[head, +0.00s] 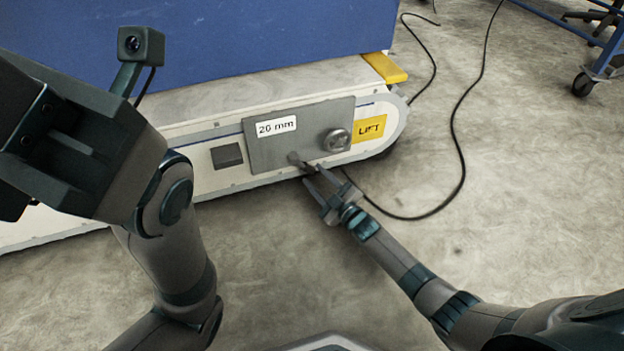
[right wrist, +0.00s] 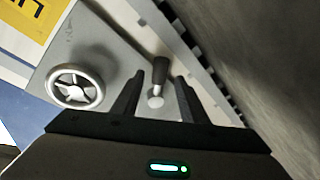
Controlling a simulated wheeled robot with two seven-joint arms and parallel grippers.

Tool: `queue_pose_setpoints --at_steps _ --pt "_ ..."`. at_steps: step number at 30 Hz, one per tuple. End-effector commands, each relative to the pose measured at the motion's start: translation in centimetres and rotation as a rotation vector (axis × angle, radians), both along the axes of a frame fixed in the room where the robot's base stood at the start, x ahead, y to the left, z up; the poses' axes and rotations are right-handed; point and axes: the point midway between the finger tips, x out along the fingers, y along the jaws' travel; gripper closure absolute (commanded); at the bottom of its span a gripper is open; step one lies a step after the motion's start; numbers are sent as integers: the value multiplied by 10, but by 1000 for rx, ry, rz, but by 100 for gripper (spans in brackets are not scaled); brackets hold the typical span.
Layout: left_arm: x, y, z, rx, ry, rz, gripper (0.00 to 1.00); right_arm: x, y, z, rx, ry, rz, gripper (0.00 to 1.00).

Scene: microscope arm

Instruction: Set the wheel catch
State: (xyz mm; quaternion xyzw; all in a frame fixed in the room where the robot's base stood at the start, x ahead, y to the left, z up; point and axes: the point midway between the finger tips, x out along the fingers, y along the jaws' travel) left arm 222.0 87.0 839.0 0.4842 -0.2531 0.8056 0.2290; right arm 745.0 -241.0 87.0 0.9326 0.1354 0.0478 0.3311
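The wheel is a small silver handwheel (head: 335,140) on a grey plate (head: 262,152) on the side of a white base; its spokes show in the right wrist view (right wrist: 75,87). The catch is a short lever (head: 296,159) low on the plate, left of the wheel. In the right wrist view the catch (right wrist: 160,72) has a dark grip and a pale round pivot. My right gripper (head: 312,174) is open, with its fingers on either side of the catch in that view. I cannot tell whether they touch it.
A "20 mm" label (head: 276,126) and a yellow LIFT label (head: 369,129) flank the wheel. A blue body (head: 220,45) rises above the base. A black cable (head: 455,130) lies on the floor to the right. A blue cart stands at top right.

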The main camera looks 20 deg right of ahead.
Motion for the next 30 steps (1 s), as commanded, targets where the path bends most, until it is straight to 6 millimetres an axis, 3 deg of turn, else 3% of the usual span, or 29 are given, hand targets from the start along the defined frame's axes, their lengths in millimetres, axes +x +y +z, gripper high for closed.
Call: queue_pose_setpoints --at_steps 7,18,19,24,30 --pt "-4 -2 -8 10 -13 -5 60 23 7 -1 0 0 0 60" --pt "-6 -1 -4 3 -18 -12 60 27 8 0 1 0 0 60" --pt "-6 -1 -4 3 -18 -12 60 27 8 0 1 0 0 63" --pt "-5 -1 -5 5 -16 -9 60 27 8 0 1 0 0 100" --pt "-4 -2 -6 11 -16 -3 60 26 8 0 -2 -1 0 100"
